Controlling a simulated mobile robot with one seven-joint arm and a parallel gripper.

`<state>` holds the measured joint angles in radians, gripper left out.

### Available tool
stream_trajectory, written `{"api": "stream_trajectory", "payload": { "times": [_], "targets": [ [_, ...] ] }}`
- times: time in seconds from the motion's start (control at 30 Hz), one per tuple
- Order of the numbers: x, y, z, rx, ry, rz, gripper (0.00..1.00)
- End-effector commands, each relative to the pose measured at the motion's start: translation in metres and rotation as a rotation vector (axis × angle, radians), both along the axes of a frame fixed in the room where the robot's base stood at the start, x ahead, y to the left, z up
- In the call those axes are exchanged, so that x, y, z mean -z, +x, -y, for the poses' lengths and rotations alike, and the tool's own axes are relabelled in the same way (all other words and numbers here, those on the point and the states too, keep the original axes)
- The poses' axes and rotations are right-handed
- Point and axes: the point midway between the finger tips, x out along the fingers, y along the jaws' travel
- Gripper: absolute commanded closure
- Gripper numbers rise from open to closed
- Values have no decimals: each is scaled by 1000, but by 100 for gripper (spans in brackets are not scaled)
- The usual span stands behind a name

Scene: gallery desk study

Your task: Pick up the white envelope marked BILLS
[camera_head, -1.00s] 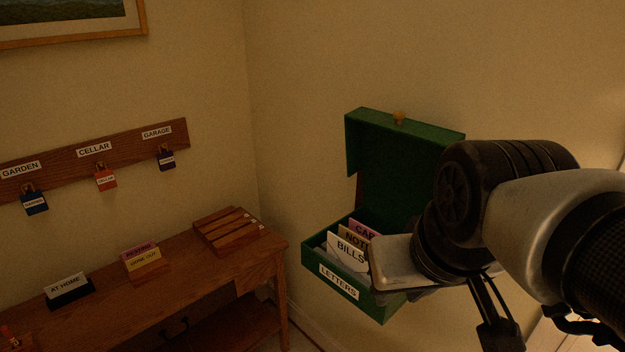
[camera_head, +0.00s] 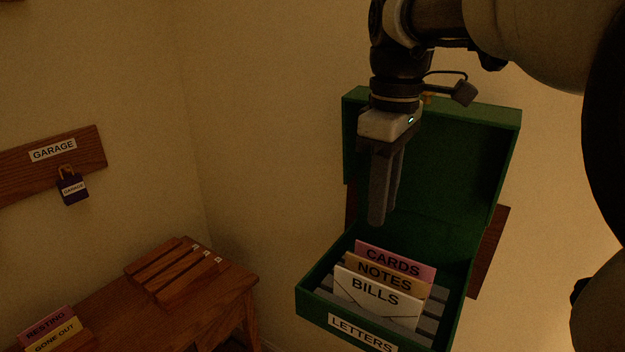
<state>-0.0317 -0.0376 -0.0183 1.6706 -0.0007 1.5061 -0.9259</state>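The white envelope marked BILLS (camera_head: 374,294) stands upright, leaning slightly, at the front of a row in the open green box labelled LETTERS (camera_head: 310,301). Behind it stand a tan NOTES card (camera_head: 384,273) and a pink CARDS card (camera_head: 394,260). My gripper (camera_head: 383,216) points down above the box, in front of the raised lid. Its fingertips are above and behind the envelope in the picture, apart from it. One finger largely covers the other, so the gap between them is hard to see. No held object shows.
The raised green lid (camera_head: 450,165) stands behind my gripper. Grey slotted dividers (camera_head: 427,325) lie in the box around the cards. At left is a wooden desk (camera_head: 110,315) with a slatted rack (camera_head: 172,268).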

Motion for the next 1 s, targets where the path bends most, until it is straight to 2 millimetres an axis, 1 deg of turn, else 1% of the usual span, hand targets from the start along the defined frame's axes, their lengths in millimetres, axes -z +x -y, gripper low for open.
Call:
{"api": "stream_trajectory", "payload": {
  "times": [0.07,0.17,0.3,0.5,0.63,0.87,1.0],
  "targets": [
    [7,0,0,-5,0,-5,73],
    [25,-1,0,-5,0,-7,73],
    [56,-1,0,-4,0,-9,73],
    [98,-2,0,-4,0,-6,73],
    [115,-1,0,-3,0,-5,73],
    [130,-3,2,-3,0,-5,73],
    [152,-8,5,-2,0,-5,73]
  ]
}}
